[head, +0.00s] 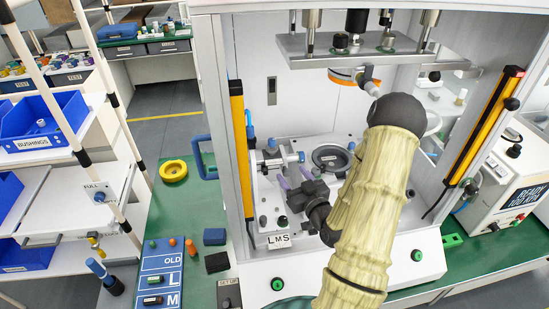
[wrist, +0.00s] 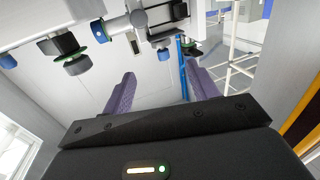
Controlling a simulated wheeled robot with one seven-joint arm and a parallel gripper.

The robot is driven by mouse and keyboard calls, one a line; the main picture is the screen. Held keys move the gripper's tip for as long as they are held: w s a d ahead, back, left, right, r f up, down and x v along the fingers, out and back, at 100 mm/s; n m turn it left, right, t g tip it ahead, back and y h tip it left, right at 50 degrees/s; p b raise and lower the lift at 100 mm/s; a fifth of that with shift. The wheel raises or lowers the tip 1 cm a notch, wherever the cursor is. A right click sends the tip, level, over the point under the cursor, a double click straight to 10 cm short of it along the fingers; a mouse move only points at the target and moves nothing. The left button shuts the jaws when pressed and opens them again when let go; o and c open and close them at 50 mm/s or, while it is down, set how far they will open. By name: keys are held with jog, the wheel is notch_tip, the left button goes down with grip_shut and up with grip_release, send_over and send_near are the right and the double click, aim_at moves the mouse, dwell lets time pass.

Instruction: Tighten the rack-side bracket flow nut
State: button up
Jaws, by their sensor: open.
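The grey-white bracket (head: 278,158) with blue-tipped fittings stands inside the press on its rack-facing left side. In the wrist view the bracket (wrist: 118,24) crosses the top, carrying dark knobs and a small blue fitting (wrist: 163,54). The wrist view shows both fingers (wrist: 162,84) spread and pointing toward the bracket's underside.
A black round fixture (head: 331,157) lies right of the bracket. The yellow left post (head: 237,135) and the upper plate (head: 375,50) bound the space. The LMS label (head: 279,241) is on the front. Another dark knob (wrist: 62,44) hangs at upper left.

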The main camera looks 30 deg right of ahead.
aim_at(272, 152)
jog(key=w+p, duration=0.3)
jog(key=w, duration=1)
jog(key=shift+a, duration=0.1)
jog(key=c, duration=1)
jog(key=shift+a+m+h+b, duration=0.1)
jog(key=shift+m+h+b, duration=0.3)
jog(key=shift+h+b, duration=0.25)
jog(key=shift+f+h+b, duration=0.1)
jog(key=shift+h+b, duration=0.15)
jog(key=shift+b, duration=0.1)
jog(key=shift+a+r+m+g+h+b, duration=0.15)
jog(key=shift+m+g+h+b, duration=0.25)
jog(key=shift+m+h+b, duration=0.8)
jog(key=shift+a+r+m+g+h+b, duration=0.1)
jog(key=shift+m+g+h+b, duration=0.5)
jog(key=shift+h, duration=1)
